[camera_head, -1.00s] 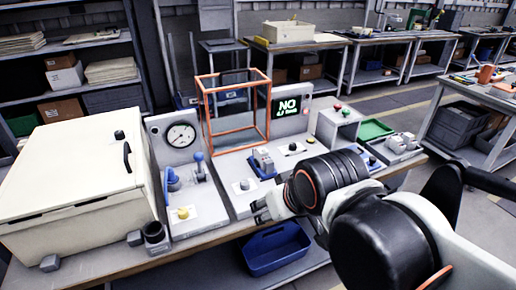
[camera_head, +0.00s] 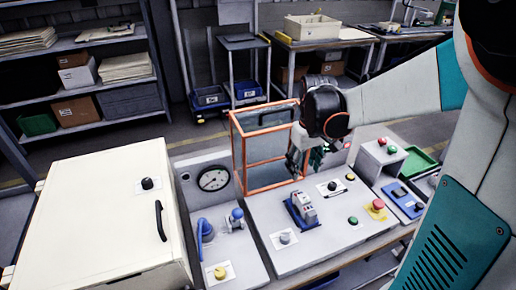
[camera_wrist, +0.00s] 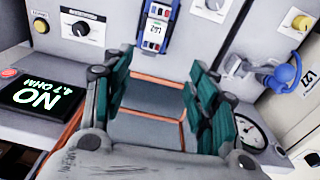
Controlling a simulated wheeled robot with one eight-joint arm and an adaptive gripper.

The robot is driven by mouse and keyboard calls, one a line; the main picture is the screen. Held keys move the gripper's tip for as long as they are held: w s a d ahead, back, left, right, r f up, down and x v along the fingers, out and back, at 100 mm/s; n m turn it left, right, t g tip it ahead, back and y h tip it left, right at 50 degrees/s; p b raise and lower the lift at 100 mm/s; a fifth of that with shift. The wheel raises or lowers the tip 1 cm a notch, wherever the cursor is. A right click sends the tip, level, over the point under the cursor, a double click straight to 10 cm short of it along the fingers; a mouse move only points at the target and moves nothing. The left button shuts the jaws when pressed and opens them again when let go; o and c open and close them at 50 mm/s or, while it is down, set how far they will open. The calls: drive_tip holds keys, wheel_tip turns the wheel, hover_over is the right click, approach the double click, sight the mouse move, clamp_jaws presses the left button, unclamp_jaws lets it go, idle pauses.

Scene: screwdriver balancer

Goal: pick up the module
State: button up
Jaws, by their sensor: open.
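The module (camera_head: 305,207) looks like a small grey-white block in a blue holder on the sloped panel. In the wrist view the module (camera_wrist: 155,32) is at the top centre, with a small display on its face and blue edges. My gripper (camera_head: 304,158) is above and behind the module, next to the orange frame. In the wrist view my gripper (camera_wrist: 160,100) has its green-padded fingers wide apart, with nothing between them. The module lies beyond the fingertips, apart from them. Its lower part is hidden by the holder.
An orange-edged frame (camera_head: 238,150) stands behind the panel, close to my gripper. A cream cabinet (camera_head: 105,215) is at the left. Blue valves (camera_head: 205,230), a gauge (camera_head: 213,179) and a red button (camera_head: 379,204) surround the module. A lit display (camera_wrist: 45,95) shows in the wrist view.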

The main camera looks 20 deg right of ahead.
drive_tip(key=d+f, duration=0.1)
drive_tip(key=b, duration=0.2)
hover_over(304, 198)
drive_tip(key=shift+g, duration=0.3)
drive_tip(key=f, duration=0.8)
drive_tip(key=shift+w+a+f, duration=0.1)
drive_tip(key=shift+w+f, duration=0.15)
drive_tip(key=shift+s+f+b, duration=0.15)
drive_tip(key=shift+f+b, duration=1.25)
drive_tip(key=shift+f, duration=1.3)
clamp_jaws()
